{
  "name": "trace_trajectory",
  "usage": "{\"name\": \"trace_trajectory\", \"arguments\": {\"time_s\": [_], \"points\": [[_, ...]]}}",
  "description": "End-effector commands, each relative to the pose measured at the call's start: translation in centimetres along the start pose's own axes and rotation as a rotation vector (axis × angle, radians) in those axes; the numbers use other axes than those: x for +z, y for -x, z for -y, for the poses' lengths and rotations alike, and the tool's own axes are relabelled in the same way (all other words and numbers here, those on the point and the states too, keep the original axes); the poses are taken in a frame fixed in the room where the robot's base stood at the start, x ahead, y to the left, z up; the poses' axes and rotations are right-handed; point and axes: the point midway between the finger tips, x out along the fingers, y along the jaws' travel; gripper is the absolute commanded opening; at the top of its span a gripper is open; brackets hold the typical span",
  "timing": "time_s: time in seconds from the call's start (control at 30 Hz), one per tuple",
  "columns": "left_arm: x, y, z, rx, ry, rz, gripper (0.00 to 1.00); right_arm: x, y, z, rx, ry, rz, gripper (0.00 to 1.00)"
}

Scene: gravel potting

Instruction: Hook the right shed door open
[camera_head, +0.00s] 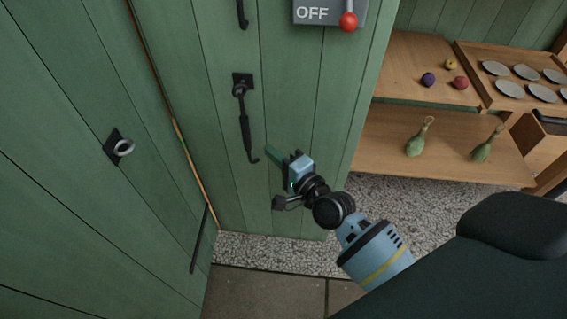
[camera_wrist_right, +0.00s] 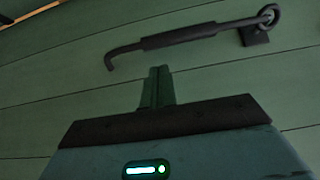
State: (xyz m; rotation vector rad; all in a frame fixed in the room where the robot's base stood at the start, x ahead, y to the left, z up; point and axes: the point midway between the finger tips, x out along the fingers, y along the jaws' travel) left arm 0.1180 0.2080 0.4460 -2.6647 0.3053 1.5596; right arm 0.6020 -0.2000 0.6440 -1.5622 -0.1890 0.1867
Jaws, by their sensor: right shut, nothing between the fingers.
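A black hook (camera_head: 246,125) hangs from a plate on a green boarded panel, its bent tip low and to the right. In the right wrist view the same hook (camera_wrist_right: 185,37) runs across the boards above my fingers. A pale ring on a black plate (camera_head: 119,147) is on the green boarded panel at the left, which looks like the door. The hook hangs free, apart from the ring. My right gripper (camera_head: 273,154) is shut and empty, just right of the hook's lower end; its fingers also show in the right wrist view (camera_wrist_right: 157,88). My left gripper is out of view.
A grey OFF switch box (camera_head: 315,14) with a red-knobbed lever is above right. A dark bar (camera_head: 199,240) is low on the left panel. Gravel floor (camera_head: 390,205) is open below.

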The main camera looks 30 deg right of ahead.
Motion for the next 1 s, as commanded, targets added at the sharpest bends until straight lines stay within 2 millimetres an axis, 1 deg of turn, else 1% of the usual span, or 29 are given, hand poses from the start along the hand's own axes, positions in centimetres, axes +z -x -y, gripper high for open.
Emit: {"name": "trace_trajectory", "arguments": {"time_s": [0.03, 0.1, 0.2, 0.3, 0.4, 0.63, 0.87, 1.0], "points": [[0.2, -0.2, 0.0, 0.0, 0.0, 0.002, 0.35, 0.0, -0.9, -0.1, -0.001, -0.001, 0.0, 0.0], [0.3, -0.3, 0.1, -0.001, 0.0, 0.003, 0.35, 0.0, -1.8, -0.1, 0.0, -0.001, 0.001, 0.0], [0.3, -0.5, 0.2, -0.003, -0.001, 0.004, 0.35, 0.0, -2.9, -0.1, 0.0, 0.0, 0.001, 0.0], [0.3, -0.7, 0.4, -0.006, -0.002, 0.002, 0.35, 0.0, -3.5, -0.1, 0.001, 0.0, 0.001, 0.0], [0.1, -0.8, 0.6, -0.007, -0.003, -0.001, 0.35, 0.0, -3.9, 0.0, 0.001, 0.001, 0.001, 0.0], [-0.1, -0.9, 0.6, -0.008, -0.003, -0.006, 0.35, 0.0, -4.0, 0.0, 0.001, 0.001, 0.001, 0.0], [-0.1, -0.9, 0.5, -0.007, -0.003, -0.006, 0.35, 0.0, -4.0, -0.1, 0.0, -0.005, 0.001, 0.0], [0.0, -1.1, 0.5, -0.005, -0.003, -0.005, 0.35, -0.1, -4.4, -0.2, -0.001, -0.026, 0.001, 0.0]]}}
